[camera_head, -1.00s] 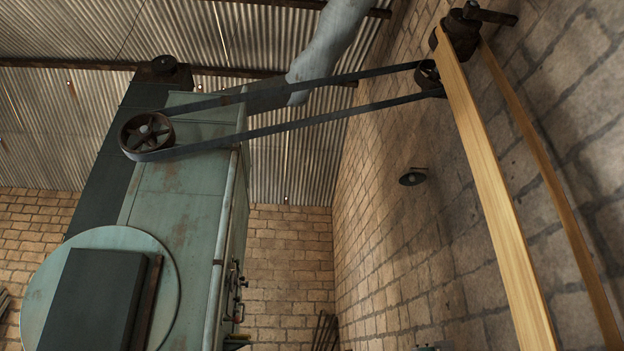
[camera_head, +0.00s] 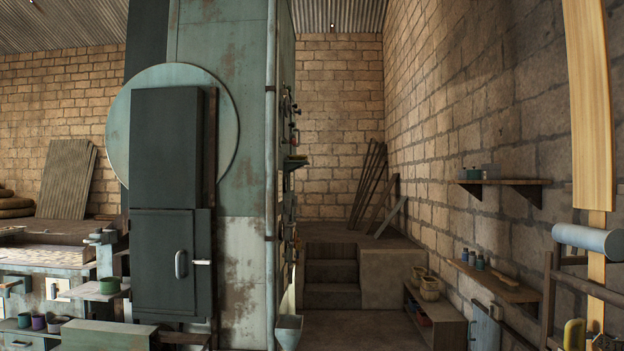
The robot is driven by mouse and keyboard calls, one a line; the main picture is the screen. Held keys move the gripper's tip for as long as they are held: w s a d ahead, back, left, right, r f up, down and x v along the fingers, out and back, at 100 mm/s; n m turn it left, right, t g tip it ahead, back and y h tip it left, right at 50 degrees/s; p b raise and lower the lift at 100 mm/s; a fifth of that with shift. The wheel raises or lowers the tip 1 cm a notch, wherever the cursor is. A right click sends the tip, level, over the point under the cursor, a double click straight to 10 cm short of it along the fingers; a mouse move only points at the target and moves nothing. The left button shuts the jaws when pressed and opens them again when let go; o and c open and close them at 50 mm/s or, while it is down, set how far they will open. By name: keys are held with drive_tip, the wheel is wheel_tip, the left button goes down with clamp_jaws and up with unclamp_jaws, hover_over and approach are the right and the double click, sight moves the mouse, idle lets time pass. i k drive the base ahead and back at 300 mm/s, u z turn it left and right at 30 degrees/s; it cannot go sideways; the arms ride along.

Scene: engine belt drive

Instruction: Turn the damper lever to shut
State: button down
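I cannot pick out the damper lever for certain. Small dark fittings (camera_head: 292,112) with a red part sit along the right side of the tall green machine casing (camera_head: 243,190), seen edge-on and too small to tell apart. A dark cabinet (camera_head: 166,150) stands on the casing's front, over a round pale green plate (camera_head: 228,135). Its lower door (camera_head: 163,262) is shut and has a pale handle (camera_head: 181,264). My gripper is not in view.
Stone steps (camera_head: 331,272) and a landing lie behind the casing. A low shelf unit (camera_head: 434,318) and wall shelves (camera_head: 500,182) line the right wall. A workbench (camera_head: 50,285) is at left. The belt (camera_head: 590,100) hangs at far right. Floor (camera_head: 350,328) shows between.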

sight(286, 255)
drive_tip(key=i, duration=0.95)
drive_tip(key=u, duration=0.5)
